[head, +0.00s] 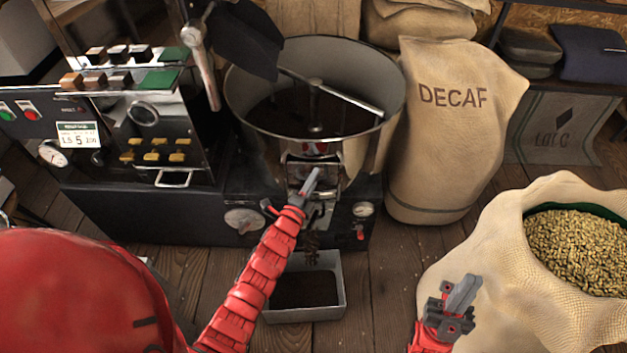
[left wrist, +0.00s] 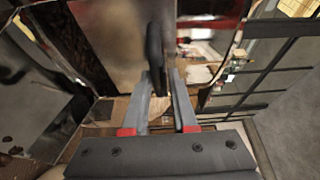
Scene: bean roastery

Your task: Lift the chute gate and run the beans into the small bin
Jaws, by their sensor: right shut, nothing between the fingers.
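The small bin (head: 340,300), a grey open box, stands on the floor below the chute and holds a layer of dark beans. A stream of dark beans (head: 312,246) falls from the chute towards it. My left gripper (head: 311,182) is up at the chute front (head: 328,178). In the left wrist view its fingers (left wrist: 162,88) are closed around the black gate handle (left wrist: 154,50). The gate itself is mostly hidden behind the gripper in the head view. My right gripper (head: 464,292) is shut and empty, beside the open sack.
The round cooling tray (head: 240,100) with a stirring arm is above the chute. A DECAF sack (head: 450,140) stands to its right. An open sack (head: 490,250) of pale beans is at the right. The roaster's control panel (head: 40,130) is at the left.

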